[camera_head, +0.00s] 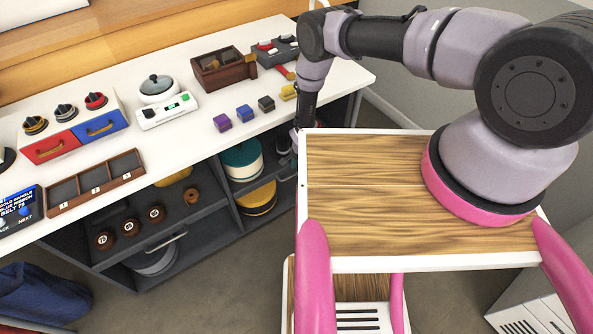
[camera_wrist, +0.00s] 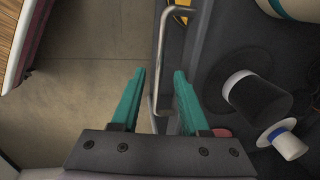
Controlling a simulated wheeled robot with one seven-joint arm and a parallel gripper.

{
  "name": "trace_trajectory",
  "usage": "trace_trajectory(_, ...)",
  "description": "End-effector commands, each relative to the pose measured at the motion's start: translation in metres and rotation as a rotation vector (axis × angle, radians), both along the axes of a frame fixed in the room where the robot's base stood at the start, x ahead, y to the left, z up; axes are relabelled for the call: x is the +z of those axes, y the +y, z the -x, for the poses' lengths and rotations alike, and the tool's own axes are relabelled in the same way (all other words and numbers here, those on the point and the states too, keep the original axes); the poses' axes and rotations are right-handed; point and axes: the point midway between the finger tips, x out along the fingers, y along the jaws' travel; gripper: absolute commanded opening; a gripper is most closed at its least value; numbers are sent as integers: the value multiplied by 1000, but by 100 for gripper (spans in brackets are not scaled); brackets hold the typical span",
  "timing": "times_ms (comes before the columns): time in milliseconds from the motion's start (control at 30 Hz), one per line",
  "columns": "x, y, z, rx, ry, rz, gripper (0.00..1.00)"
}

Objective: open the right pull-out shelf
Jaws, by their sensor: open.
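My gripper (camera_wrist: 158,74) is open, with one teal finger on each side of the handle. I cannot tell whether either finger touches it. The gripper is hidden in the head view.
The left shelf (camera_head: 185,222) has its own handle (camera_head: 166,242) and holds several brown round items. Bare floor (camera_wrist: 90,60) shows left of the handle.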

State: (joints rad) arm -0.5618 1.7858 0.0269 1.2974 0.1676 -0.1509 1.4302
Motion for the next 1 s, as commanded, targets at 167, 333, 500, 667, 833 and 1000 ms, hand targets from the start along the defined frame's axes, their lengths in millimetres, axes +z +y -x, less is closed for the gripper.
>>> trace_trajectory(167,-15,1,-2,1,0,0,45)
trace_trajectory(333,-17,2,-3,0,0,0,45)
trace_trajectory(500,-16,2,-3,0,0,0,33)
trace_trajectory(667,-16,2,-3,1,0,0,0)
trace_trajectory(833,-16,2,-3,1,0,0,0)
trace_trajectory(1000,-16,2,-3,1,0,0,0)
